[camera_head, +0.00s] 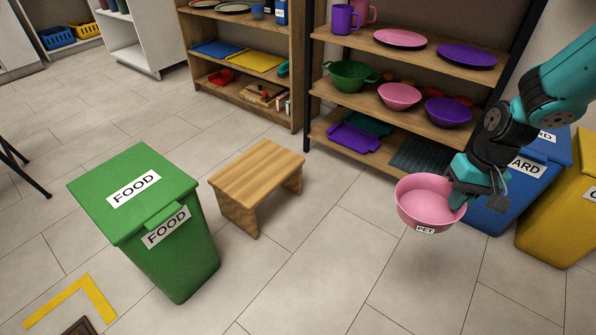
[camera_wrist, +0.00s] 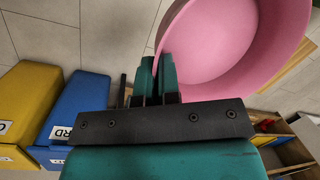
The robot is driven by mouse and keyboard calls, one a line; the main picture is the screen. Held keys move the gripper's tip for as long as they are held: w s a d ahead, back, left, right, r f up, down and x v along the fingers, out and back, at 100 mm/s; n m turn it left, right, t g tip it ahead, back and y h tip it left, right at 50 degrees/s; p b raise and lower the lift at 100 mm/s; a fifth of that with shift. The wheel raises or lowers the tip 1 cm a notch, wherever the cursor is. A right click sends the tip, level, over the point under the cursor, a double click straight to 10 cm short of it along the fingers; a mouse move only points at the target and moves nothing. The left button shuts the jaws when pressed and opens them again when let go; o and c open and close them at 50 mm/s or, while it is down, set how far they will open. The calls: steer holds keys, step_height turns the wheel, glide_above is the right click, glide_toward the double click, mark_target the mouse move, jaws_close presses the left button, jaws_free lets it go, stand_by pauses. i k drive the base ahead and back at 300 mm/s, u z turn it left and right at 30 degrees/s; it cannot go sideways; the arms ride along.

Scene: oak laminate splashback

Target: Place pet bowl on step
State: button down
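The pet bowl (camera_head: 424,201) is pink with a white label reading PET on its front. My gripper (camera_head: 458,197) is shut on the bowl's right rim and holds it above the floor, roughly upright. In the wrist view the bowl (camera_wrist: 228,45) fills the upper right, and the fingers of my gripper (camera_wrist: 158,75) pinch its wall. The step (camera_head: 256,176) is a small wooden stool on the tiled floor, left of the bowl, with a bare top.
A green FOOD bin (camera_head: 140,215) stands just left of the step. A blue bin (camera_head: 510,195) and a yellow bin (camera_head: 562,220) stand at the right, by my arm. A shelf unit (camera_head: 400,50) with dishes stands behind. The floor between bowl and step is clear.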

mark_target(258, 169)
steer(key=u, duration=0.25)
steer(key=i, duration=1.65)
